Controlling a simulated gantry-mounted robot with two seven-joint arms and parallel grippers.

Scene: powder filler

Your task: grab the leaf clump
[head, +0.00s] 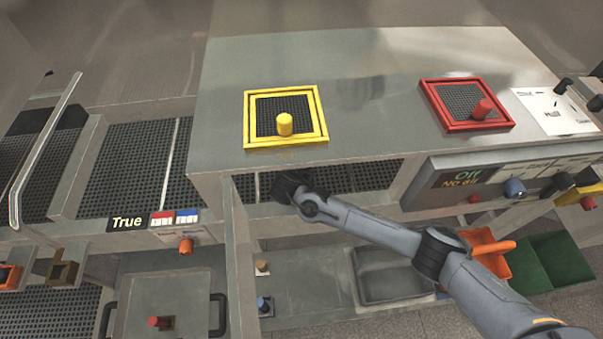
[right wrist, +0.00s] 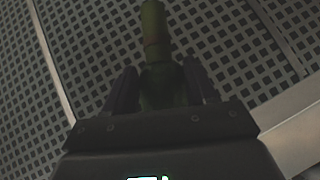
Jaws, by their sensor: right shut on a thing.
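My right gripper (right wrist: 160,82) is shut on a dark green, elongated thing (right wrist: 154,35) in the right wrist view. It sticks out past the fingers over a perforated grey surface. The view is dim, and I cannot tell leaves on it, so it may or may not be the leaf clump. In the head view my right arm reaches from the lower right into the opening under the grey metal top. Its end is dark there, and the fingers and the held thing are hidden. My left gripper is in neither view.
The metal top (head: 370,110) carries a yellow-framed hatch (head: 321,118) and a red-framed hatch (head: 432,97). A control panel (head: 487,178) stands at the right. An orange container (head: 492,262) and a green bin (head: 560,262) are below. A perforated deck (head: 125,165) lies left.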

